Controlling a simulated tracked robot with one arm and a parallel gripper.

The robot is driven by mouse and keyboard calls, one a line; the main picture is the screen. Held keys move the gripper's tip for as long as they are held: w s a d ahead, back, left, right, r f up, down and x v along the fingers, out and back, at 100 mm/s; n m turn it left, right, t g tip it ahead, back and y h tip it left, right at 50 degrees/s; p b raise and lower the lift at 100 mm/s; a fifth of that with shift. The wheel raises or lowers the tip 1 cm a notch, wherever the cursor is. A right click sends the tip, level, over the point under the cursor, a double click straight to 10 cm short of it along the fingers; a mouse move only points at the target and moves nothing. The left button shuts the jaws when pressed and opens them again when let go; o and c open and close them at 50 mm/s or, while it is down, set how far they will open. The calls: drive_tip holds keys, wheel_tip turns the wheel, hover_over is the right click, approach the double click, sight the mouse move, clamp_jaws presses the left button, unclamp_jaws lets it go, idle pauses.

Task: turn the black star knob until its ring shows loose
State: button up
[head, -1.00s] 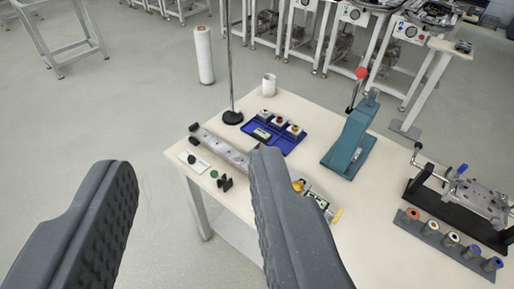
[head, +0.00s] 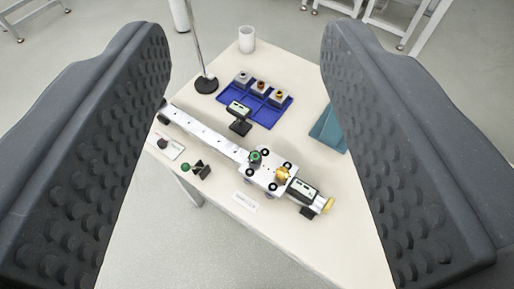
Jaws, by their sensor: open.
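My gripper (head: 245,45) is open and empty, its two dark ribbed fingers at the left and right of the head view, above the table. A long silver rail (head: 205,132) lies across the table between them. It carries a silver carriage (head: 268,181) with several black round parts, a green-and-black knob (head: 255,158) and a brass knob (head: 283,174). A small dark knob (head: 162,144) sits on a white plate (head: 173,153) left of the rail. I cannot tell which dark part is the black star knob, and no ring state is readable.
A blue tray (head: 264,117) holds several small blocks. A small display (head: 239,111) on a black stand, a white cup (head: 247,39) and a pole with a black base (head: 206,85) stand nearby. A teal fixture (head: 327,132) is partly hidden.

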drive_tip(key=shift+o, duration=0.2)
drive_tip(key=w+d+f+m+g+p, duration=0.1)
drive_tip(key=w+f+m+g+p, duration=0.2)
drive_tip(key=w, duration=0.7)
drive_tip(key=shift+w+d+f+m+h+p, duration=0.15)
drive_tip(key=shift+f+m+h+p, duration=0.2)
drive_tip(key=shift+f, duration=0.5)
drive_tip(key=m+g+p, duration=1.1)
drive_tip(key=g+p, duration=0.1)
hover_over(255, 155)
wheel_tip(255, 155, down, 33)
wheel_tip(255, 155, down, 13)
drive_tip(key=shift+r+p, duration=0.1)
drive_tip(key=shift+p, duration=0.65)
drive_tip(key=c, duration=1)
drive_tip(key=shift+o, duration=0.2)
drive_tip(key=shift+a, duration=0.2)
drive_tip(key=shift+d, duration=0.15)
